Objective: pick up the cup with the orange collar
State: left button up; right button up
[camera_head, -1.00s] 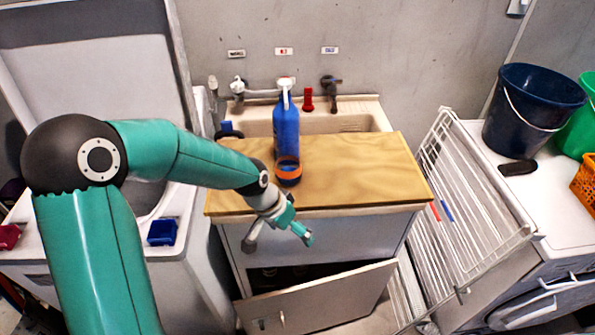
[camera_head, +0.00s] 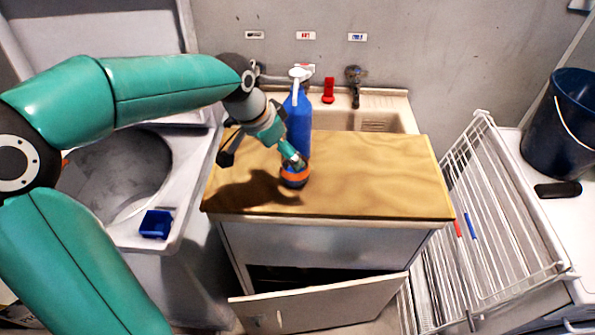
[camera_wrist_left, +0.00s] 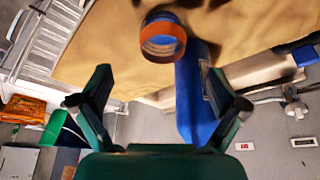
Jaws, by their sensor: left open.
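The cup with the orange collar (camera_head: 294,178) is a small dark blue cup on the wooden board (camera_head: 370,175), just in front of a blue spray bottle (camera_head: 298,125). My left gripper (camera_head: 262,158) is open and empty above the board. One finger overlaps the cup's upper edge in the head view; whether it touches cannot be told. In the left wrist view the cup (camera_wrist_left: 163,37) lies beyond the open fingertips (camera_wrist_left: 159,75), roughly centred between them. The spray bottle (camera_wrist_left: 196,95) shows close to the right finger there. My right gripper is not in view.
A sink (camera_head: 385,107) with taps and a red object (camera_head: 328,90) lies behind the board. A white drying rack (camera_head: 490,215) stands right of it. A dark bucket (camera_head: 565,120) is far right. A small blue box (camera_head: 156,224) sits on the left machine.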

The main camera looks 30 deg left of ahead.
pick_arm(q)
jog(key=x, duration=0.6)
jog(key=shift+w+d+r, duration=0.1)
jog(key=shift+a+p+x, duration=0.2)
jog(key=shift+p+x, duration=0.6)
jog(key=shift+x, duration=1.75)
jog(key=shift+w, duration=0.1)
jog(key=c, duration=1)
jog(key=shift+c, duration=0.2)
jog(key=shift+r, duration=0.2)
